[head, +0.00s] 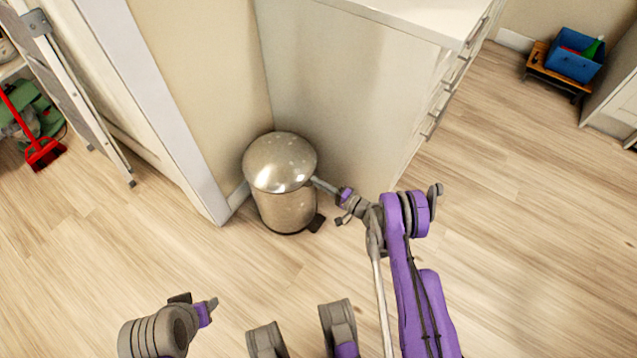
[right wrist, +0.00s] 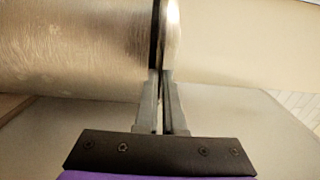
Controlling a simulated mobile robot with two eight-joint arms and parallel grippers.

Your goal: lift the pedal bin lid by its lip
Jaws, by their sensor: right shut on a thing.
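The pedal bin (head: 287,211) is a shiny metal cylinder standing on the floor in the corner between wall and cabinet. Its domed lid (head: 280,160) looks down on the body, with a dark pedal (head: 316,223) low on its right side. My right gripper (head: 316,183) reaches the lid's right edge. In the right wrist view its two fingers (right wrist: 161,76) are close together at the lid rim (right wrist: 172,35), beside a dark seam and the brushed bin body (right wrist: 75,50). The fingertips' contact is partly hidden. My left gripper (head: 208,308) is low at left, away from the bin; its jaw opening is unclear.
A white cabinet with drawers (head: 440,95) stands right behind the bin. A wall and white door frame (head: 165,110) are to the left. A blue crate (head: 574,64) sits on a wooden stool at far right. Floor in front is clear.

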